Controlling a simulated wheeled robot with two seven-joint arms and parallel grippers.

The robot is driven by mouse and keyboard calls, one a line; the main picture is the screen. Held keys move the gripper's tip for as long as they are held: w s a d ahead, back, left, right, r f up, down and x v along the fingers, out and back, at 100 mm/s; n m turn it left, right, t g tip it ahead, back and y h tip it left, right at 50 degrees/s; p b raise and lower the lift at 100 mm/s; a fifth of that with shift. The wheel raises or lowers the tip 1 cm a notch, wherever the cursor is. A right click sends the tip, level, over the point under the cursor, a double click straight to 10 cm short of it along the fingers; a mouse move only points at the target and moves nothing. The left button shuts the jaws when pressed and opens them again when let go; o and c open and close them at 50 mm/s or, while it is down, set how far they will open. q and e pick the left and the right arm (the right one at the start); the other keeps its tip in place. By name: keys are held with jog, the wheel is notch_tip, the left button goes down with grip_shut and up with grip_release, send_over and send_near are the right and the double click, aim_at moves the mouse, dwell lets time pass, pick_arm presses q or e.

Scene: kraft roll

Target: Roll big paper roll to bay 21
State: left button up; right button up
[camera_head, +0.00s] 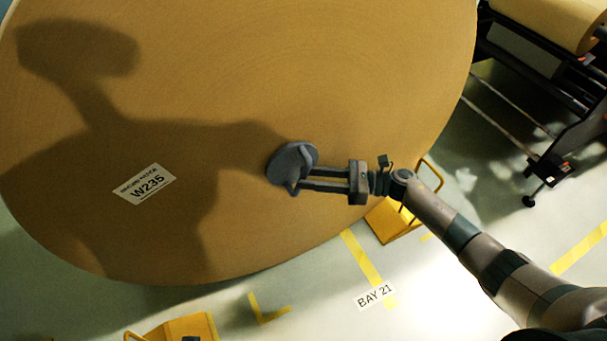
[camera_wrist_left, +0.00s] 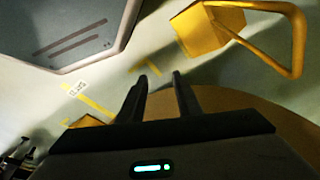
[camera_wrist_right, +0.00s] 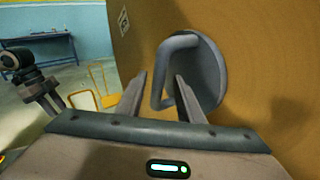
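The big brown paper roll (camera_head: 330,80) fills the upper left of the head view, its flat end facing me with a white W235 label (camera_head: 145,184). A grey round disc with a bar handle (camera_head: 292,163) sits against that end face. My right gripper (camera_head: 300,178) is at the disc; in the right wrist view its fingers (camera_wrist_right: 161,76) stand apart with the handle (camera_wrist_right: 158,85) between them. My left gripper (camera_wrist_left: 160,75) is open and empty, with the roll (camera_wrist_left: 240,103) beyond it. A BAY 21 floor label (camera_head: 375,296) lies right of the roll's lower edge.
A yellow chock with a handle (camera_head: 395,220) stands beside the roll at right; another yellow chock (camera_head: 185,328) is at the bottom. Yellow floor lines (camera_head: 360,255) run near the label. A dark machine frame with a smaller roll (camera_head: 560,20) stands upper right.

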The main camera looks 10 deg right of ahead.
jog(key=shift+x, duration=1.1)
jog(key=shift+c, duration=0.3)
grip_shut()
jog(key=shift+w+d+r, duration=0.15)
jog(key=shift+w, duration=0.05)
